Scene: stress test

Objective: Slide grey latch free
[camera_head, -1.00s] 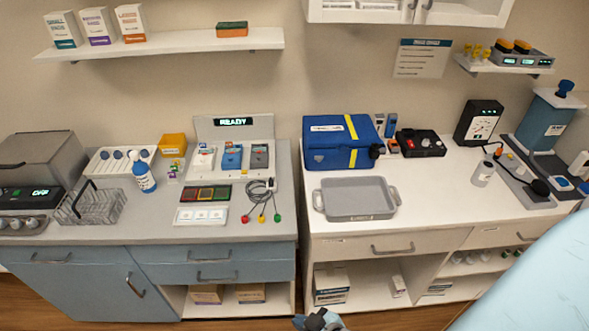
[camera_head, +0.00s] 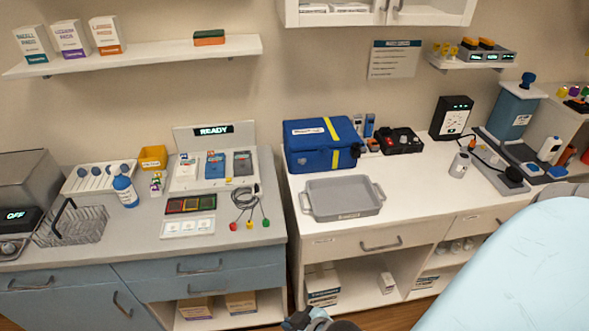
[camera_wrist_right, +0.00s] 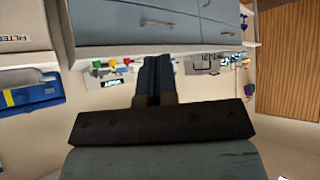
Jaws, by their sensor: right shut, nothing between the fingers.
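I cannot pick out a grey latch for certain. A blue case (camera_head: 322,145) with a yellow stripe stands closed at the back of the white counter. A small dark fitting (camera_head: 357,150) sits at its right front corner; it may be a latch, but the detail is too small to tell. The case also shows at the left of the right wrist view (camera_wrist_right: 32,97). My right gripper (camera_head: 302,319) is low at the bottom edge, in front of the counters and well away from the case. In the wrist view its fingers (camera_wrist_right: 156,72) are together and empty. My left gripper is out of view.
A grey tray (camera_head: 343,215) lies in front of the case on the white counter. A black device (camera_head: 401,140) with knobs stands to its right. The left counter holds a READY panel (camera_head: 213,130), cables and a wire basket (camera_head: 82,226). A pale blue rounded surface (camera_head: 520,265) fills the lower right.

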